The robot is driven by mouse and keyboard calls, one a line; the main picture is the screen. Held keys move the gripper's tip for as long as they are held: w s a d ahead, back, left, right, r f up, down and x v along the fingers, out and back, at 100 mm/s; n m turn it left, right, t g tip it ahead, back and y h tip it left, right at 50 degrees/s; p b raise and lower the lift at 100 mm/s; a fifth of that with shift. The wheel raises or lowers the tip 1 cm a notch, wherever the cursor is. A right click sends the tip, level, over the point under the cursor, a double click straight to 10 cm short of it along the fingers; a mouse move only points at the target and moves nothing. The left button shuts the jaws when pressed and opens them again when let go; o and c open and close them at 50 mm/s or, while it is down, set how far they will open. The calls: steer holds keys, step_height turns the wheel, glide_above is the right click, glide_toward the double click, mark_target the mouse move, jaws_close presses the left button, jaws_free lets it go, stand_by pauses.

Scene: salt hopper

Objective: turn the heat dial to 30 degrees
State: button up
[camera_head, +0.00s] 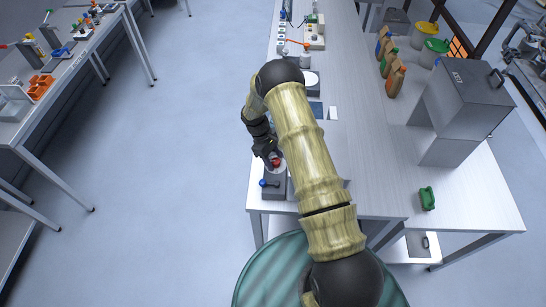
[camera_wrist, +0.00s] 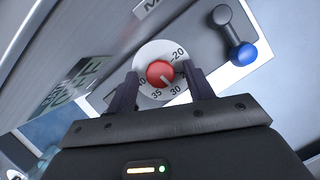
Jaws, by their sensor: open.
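The heat dial is a red knob (camera_wrist: 160,73) on a round white scale plate (camera_wrist: 147,54), set in a grey housing. Printed numbers 20, 30, 35 and 40 show around it. The knob's white mark points to the lower side, near 30 and 35; I cannot tell its exact reading. My gripper (camera_wrist: 160,79) is open, with one finger on each side of the knob. I cannot tell whether the fingers touch it. In the head view my gripper (camera_head: 272,159) is over the dial at the bench's left edge.
A blue-tipped lever (camera_wrist: 239,48) stands beside the dial. A panel with a dark display (camera_wrist: 76,88) rises close to the left finger.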

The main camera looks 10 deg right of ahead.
steer(key=shift+c, duration=0.4)
steer(key=c, duration=0.9)
steer(key=shift+w+f+m+y+b, duration=0.1)
steer(key=shift+m+y+b, duration=0.3)
steer(key=shift+b, duration=0.55)
steer(key=shift+m, duration=0.4)
steer(key=shift+r, duration=0.2)
steer(key=o, duration=1)
